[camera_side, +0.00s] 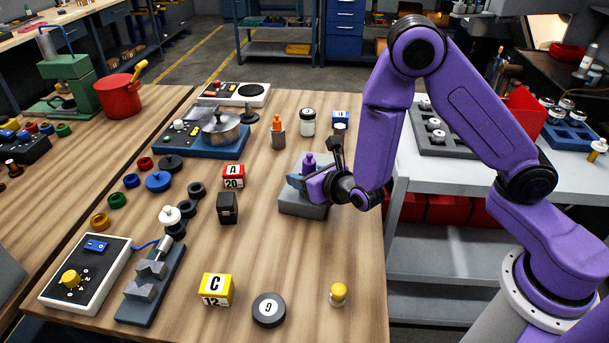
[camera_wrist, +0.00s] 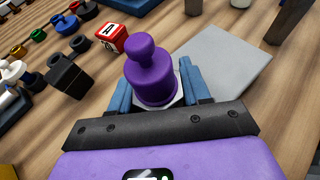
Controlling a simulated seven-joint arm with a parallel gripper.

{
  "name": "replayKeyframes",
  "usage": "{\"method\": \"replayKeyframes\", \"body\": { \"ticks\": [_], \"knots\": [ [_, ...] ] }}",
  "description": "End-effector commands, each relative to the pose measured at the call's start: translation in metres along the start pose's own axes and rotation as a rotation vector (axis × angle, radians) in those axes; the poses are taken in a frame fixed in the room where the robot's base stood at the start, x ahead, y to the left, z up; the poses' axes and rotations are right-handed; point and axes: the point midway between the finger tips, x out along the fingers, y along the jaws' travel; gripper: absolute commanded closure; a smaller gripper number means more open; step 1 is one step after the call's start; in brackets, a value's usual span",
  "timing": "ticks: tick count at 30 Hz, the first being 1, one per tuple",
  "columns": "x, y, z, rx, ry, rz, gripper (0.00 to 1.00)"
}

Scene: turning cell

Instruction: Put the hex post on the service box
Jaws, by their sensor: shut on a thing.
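The hex post appears to be the purple knobbed piece (camera_side: 309,160) with a pale angular base; it also shows in the wrist view (camera_wrist: 151,78). My gripper (camera_side: 303,181) is shut on it, with a blue finger on either side in the wrist view (camera_wrist: 157,88). The post stands about upright. The grey, flat-topped box (camera_side: 303,208), likely the service box, is directly below the gripper and also shows in the wrist view (camera_wrist: 228,58). The fingers hide the post's lower end, so I cannot tell whether it touches the box.
A black block (camera_side: 227,208) and a red block marked A (camera_side: 233,177) stand left of the grey box. An orange-topped post (camera_side: 278,135) and a white jar (camera_side: 308,122) stand behind it. The wooden table (camera_side: 300,255) is clear in front, before a yellow knob (camera_side: 338,294).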

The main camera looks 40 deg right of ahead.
Motion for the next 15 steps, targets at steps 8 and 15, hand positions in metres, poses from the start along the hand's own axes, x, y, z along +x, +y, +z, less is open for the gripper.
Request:
{"method": "replayKeyframes", "body": {
  "ticks": [8,15],
  "knots": [
    [0.0004,0.0006,0.0009,0.002,-0.005,0.001,1.00],
    [0.0012,0.0003,-0.0023,0.001,-0.001,0.001,0.28]
  ]
}}
